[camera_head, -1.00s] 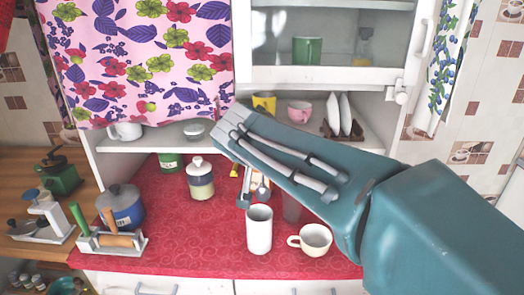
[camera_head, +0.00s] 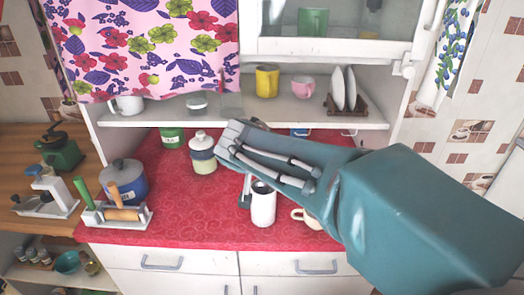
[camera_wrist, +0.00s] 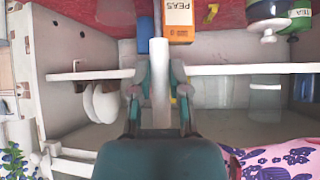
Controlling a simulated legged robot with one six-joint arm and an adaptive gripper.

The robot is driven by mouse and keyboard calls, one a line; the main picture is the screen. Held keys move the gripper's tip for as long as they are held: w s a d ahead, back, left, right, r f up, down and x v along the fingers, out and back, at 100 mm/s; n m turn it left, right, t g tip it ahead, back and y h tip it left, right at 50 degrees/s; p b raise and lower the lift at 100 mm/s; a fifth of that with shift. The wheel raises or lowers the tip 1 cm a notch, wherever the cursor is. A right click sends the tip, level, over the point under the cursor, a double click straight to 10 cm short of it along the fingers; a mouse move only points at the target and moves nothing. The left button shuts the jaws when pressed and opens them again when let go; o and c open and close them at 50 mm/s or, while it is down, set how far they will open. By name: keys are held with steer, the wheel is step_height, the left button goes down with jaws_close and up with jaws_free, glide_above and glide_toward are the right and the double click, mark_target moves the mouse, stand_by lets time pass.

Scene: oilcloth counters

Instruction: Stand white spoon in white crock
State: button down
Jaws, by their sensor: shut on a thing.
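The white crock (camera_head: 263,208) stands upright on the red counter, below my teal arm. My gripper (camera_wrist: 159,72) is shut on the white spoon (camera_wrist: 158,95), which shows as a pale upright bar between the two fingers in the wrist view. In the head view my arm hides most of the gripper. One grey finger shows just left of the crock's rim, and the spoon cannot be made out there. I cannot tell whether the spoon's lower end is over the crock's mouth or inside it.
A cream mug (camera_head: 305,217) stands right of the crock, partly behind my arm. A lidded jar (camera_head: 203,158), a blue pot (camera_head: 125,180) and a utensil rack (camera_head: 117,214) stand to the left. An orange peas box (camera_wrist: 180,18) is near the gripper.

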step_height(320, 180, down, 3)
steer(key=shift+d+f, duration=0.1)
steer(key=shift+d, duration=0.05)
stand_by(0.3)
steer(key=c, duration=0.5)
jaws_free()
steer(key=shift+c, duration=0.2)
steer(key=v, duration=1.2)
steer(key=shift+f, duration=0.1)
